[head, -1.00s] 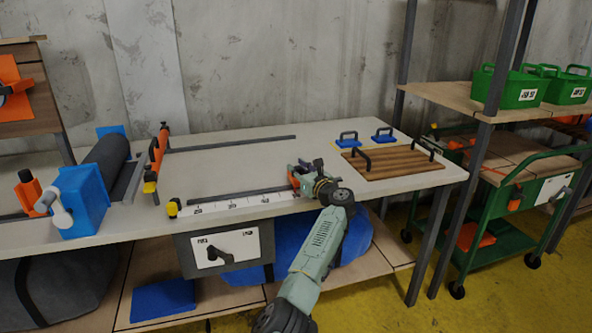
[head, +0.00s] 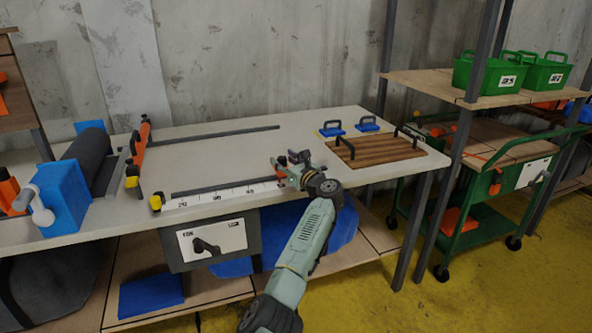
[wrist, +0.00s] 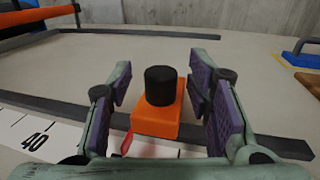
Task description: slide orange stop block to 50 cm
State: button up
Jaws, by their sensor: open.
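The orange stop block (wrist: 157,120) with a black knob (wrist: 160,85) sits on the dark rail (wrist: 85,118) in the wrist view. A small red pointer (wrist: 127,143) is at its front left, over the white scale (wrist: 20,138), right of the 40 mark. My gripper (wrist: 163,82) is open, with purple-padded fingers on both sides of the block and visible gaps. In the head view, my gripper (head: 289,171) is at the right part of the scale (head: 225,194), by the block's knob (head: 281,161). The 50 mark is not clearly readable.
A slatted wooden board (head: 374,150) with black handles and two blue handled blocks (head: 331,130) lie right of the gripper. A blue crank unit with a dark roll (head: 88,165) and an orange bar (head: 139,150) stand left. The middle tabletop is clear.

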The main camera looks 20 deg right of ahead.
jog(key=v, duration=1)
jog(key=shift+s, duration=0.15)
